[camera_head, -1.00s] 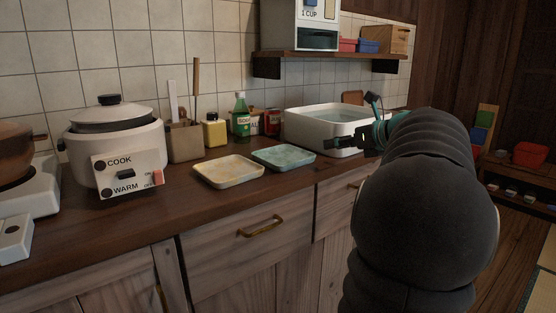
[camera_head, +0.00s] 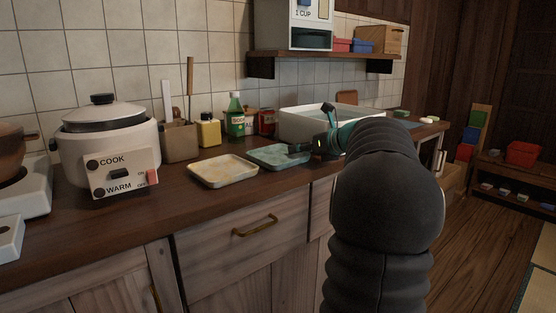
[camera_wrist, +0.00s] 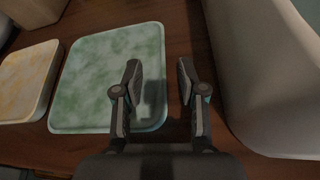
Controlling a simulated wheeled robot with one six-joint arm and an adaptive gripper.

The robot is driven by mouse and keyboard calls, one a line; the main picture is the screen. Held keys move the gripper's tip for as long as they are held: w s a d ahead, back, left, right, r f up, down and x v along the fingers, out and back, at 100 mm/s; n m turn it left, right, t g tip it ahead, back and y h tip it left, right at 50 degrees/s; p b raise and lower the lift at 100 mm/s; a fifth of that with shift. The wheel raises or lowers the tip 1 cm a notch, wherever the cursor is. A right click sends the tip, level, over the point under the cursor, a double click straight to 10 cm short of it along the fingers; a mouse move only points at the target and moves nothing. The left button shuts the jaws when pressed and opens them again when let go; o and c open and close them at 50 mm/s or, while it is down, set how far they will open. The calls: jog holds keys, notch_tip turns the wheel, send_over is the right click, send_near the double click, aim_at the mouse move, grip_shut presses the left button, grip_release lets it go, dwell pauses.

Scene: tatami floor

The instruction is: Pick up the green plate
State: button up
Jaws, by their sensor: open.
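The green plate (camera_head: 276,155) is a shallow, rounded-square dish with a mottled green surface. It lies flat on the wooden counter, just right of a yellow plate. In the wrist view the green plate (camera_wrist: 100,80) fills the left middle. My gripper (camera_wrist: 158,72) is open and empty. Its left finger is over the plate's right part, and its right finger is over the bare counter beyond the plate's right edge. In the head view my gripper (camera_head: 298,150) is at the plate's right side. I cannot tell whether the fingers touch it.
A yellow plate (camera_head: 223,171) lies close left of the green plate. A white basin (camera_head: 290,125) stands close to the right of my gripper. A soap bottle (camera_head: 236,118), yellow bottle (camera_head: 208,131) and utensil holder (camera_head: 180,142) stand behind. A rice cooker (camera_head: 108,145) is at left.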

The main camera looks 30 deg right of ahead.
grip_shut()
dwell(0.4)
